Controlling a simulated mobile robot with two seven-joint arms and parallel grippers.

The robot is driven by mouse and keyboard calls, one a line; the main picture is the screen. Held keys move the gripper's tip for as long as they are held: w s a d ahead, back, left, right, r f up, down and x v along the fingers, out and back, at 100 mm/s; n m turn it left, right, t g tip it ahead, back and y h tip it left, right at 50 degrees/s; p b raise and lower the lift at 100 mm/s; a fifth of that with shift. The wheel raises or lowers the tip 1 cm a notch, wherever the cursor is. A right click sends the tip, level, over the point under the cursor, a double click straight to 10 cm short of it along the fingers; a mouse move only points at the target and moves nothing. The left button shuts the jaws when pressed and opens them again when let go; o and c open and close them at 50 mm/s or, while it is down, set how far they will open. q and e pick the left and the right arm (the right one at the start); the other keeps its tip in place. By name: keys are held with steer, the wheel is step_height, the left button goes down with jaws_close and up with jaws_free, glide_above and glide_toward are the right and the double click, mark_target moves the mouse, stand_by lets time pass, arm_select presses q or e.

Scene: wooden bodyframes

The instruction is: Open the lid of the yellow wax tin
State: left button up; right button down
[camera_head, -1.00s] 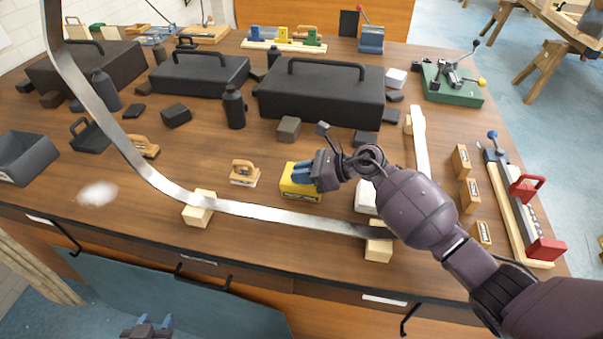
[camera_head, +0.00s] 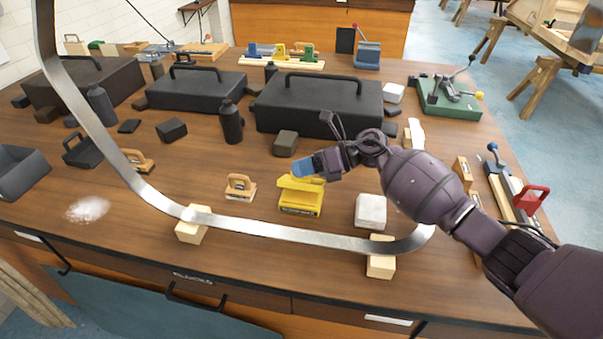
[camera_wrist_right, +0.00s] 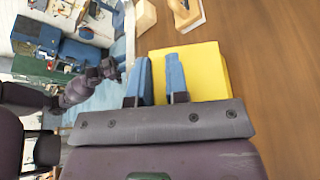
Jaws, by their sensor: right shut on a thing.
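The yellow wax tin (camera_head: 299,204) stands on the wooden bench, between the curved metal strip and the black cases. Its yellow lid (camera_head: 297,184) is raised and tilted, with a gap between it and the tin's body. My right gripper (camera_head: 303,167) reaches in from the right, its blue fingers shut on the lid's edge. In the right wrist view, a broad yellow face (camera_wrist_right: 208,68) lies beside and behind the two blue fingers (camera_wrist_right: 160,82). The fingers hide part of the held edge. My left gripper is out of view.
The metal strip (camera_head: 262,228) curves in front of the tin on wooden blocks (camera_head: 381,262). A wooden-handled tool (camera_head: 240,187) sits left of the tin, a pale block (camera_head: 371,211) right. Black cases (camera_head: 325,104) stand behind.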

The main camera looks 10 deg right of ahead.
steer(key=shift+w, duration=0.1)
stand_by(0.4)
steer(key=c, duration=1.1)
jaws_free()
steer(key=shift+c, duration=0.2)
steer(key=shift+d, duration=0.15)
steer(key=b+v, duration=0.1)
steer(key=v, duration=0.9)
steer(key=shift+d+r, duration=0.2)
steer(key=shift+d, duration=0.05)
